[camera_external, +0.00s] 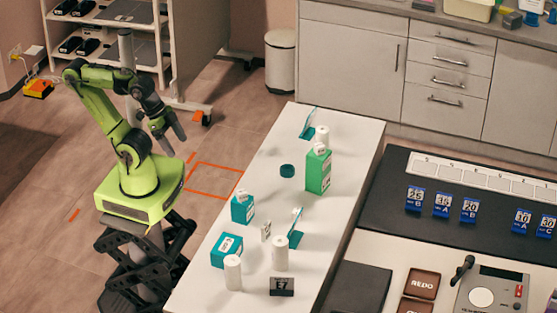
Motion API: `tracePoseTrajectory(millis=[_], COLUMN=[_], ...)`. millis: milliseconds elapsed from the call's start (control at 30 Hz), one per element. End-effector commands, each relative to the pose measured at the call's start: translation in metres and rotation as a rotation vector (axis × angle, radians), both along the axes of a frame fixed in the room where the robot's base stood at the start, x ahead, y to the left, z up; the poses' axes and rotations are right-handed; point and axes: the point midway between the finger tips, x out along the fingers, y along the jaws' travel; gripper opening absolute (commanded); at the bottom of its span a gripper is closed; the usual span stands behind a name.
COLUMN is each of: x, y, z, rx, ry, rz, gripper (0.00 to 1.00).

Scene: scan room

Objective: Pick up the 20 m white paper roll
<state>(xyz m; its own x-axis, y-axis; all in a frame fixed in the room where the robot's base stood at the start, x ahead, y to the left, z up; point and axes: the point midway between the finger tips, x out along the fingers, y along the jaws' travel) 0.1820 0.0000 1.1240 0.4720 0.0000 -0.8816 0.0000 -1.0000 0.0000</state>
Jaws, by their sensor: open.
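Several white rolls stand on the long white table (255,190). One white roll (322,135) is at the far end, behind the green box. Two more, the front-left roll (233,273) and the front-right roll (280,254), stand upright near the front. I cannot read any length marking, so I cannot tell which is the 20 m paper roll. My gripper (171,141) is open and empty. It hangs in the air left of the table, clear of all the rolls.
A tall green box (318,173), a teal box (242,209), another teal box (226,251), a dark teal puck (287,171) and a black E7 sign (282,287) share the table. Teal stands (295,232) are beside the rolls. Free tabletop lies left of the puck.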

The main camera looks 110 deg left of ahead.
Motion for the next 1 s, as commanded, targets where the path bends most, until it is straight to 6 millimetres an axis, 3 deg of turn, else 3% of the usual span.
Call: tracePoseTrajectory(millis=[133, 233, 400, 500, 633, 733, 833, 1000], x=[0.003, 0.030, 0.128, 0.190, 0.264, 0.309, 0.337, 0.354], y=[0.000, -0.005, -0.033, -0.059, -0.104, -0.139, -0.167, -0.184], z=[0.003, 0.025, 0.071, 0.079, 0.067, 0.043, 0.018, -0.005], rx=[0.000, 0.004, 0.016, 0.019, 0.020, 0.018, 0.015, 0.013], ry=[0.001, 0.013, 0.039, 0.054, 0.073, 0.086, 0.095, 0.098], rz=[-0.002, -0.023, -0.094, -0.136, -0.191, -0.226, -0.251, -0.263], gripper=[0.80, 0.80, 0.80, 0.80, 0.80, 0.80, 0.80, 0.80])
